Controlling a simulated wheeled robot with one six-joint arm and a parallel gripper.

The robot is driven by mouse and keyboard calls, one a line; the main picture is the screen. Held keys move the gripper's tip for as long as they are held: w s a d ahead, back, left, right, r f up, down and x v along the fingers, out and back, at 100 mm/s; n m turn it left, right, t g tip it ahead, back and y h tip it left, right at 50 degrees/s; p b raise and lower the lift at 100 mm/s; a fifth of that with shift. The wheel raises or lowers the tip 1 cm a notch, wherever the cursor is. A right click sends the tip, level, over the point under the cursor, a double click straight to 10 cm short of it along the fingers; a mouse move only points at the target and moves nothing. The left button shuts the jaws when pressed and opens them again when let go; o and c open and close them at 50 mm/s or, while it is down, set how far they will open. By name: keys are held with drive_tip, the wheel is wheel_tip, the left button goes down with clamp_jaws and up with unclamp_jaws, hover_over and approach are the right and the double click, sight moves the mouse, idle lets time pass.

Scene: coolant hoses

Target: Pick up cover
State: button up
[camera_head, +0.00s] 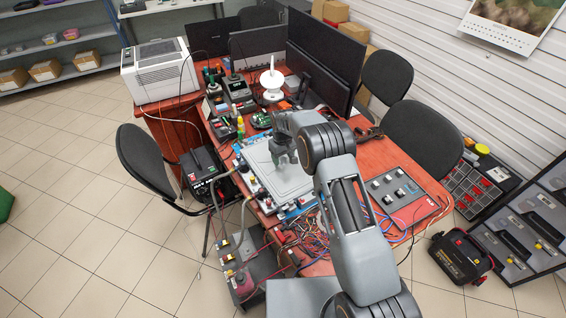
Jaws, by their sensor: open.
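The cover looks to be the flat light-grey panel (265,178) on the red desk, set in a fixture with blue edges (238,162). My gripper (284,160) points down over the upper right part of the panel. It is open, with no object visible between the fingers. Whether the fingertips touch the panel is too small to tell.
Tangled wires (308,228) lie on the desk near the panel. A grey switch board (402,196) lies to the right. Monitors (322,65) and a white printer (160,70) stand behind. Chairs (150,160) surround the desk.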

drive_tip(key=shift+f, duration=0.15)
drive_tip(key=shift+c, duration=0.3)
drive_tip(key=c, duration=0.9)
drive_tip(key=shift+r, duration=0.8)
drive_tip(key=shift+w+a+r+b, duration=0.15)
drive_tip(key=shift+a+r+b, duration=0.1)
drive_tip(key=shift+a+r, duration=1.85)
drive_tip(key=shift+w+a+r+b, duration=0.2)
drive_tip(key=shift+a+r, duration=1.5)
drive_tip(key=shift+a, duration=0.85)
drive_tip(key=shift+w+a+r+b, duration=0.1)
drive_tip(key=shift+a+r+b, duration=0.15)
drive_tip(key=shift+a+r, duration=1.85)
